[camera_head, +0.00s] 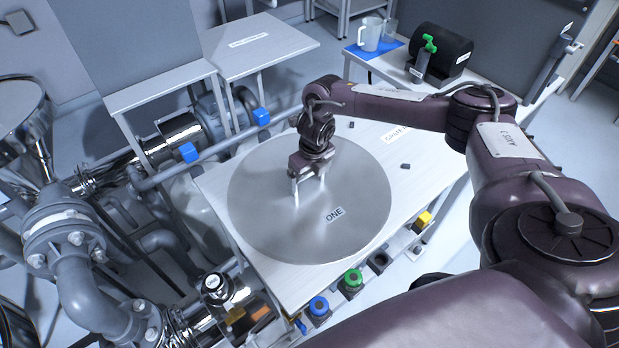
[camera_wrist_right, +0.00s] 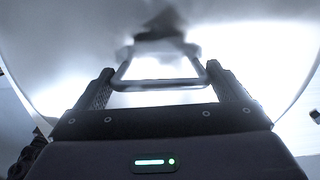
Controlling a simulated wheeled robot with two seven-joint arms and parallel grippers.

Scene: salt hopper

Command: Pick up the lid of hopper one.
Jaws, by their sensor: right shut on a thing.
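The lid of hopper one (camera_head: 345,235) is a large round grey metal disc marked "ONE" in the head view. It lies over a pale table top. My right gripper (camera_head: 308,188) points down at the middle of the lid and is shut on its handle. In the right wrist view the handle (camera_wrist_right: 160,84) is a metal bar between the two fingers of the right gripper (camera_wrist_right: 160,90), and the lid's shiny surface (camera_wrist_right: 60,50) fills most of the picture. In the head view the gripper hides most of the handle. My left gripper is not in view.
Pipes and valves (camera_head: 75,240) crowd the left side. Blue and green knobs (camera_head: 350,280) and a yellow block (camera_head: 424,219) line the table's front edge. A grey side table (camera_head: 255,45) stands behind. A jug (camera_head: 370,33) and a black cylinder (camera_head: 440,50) stand at the back right.

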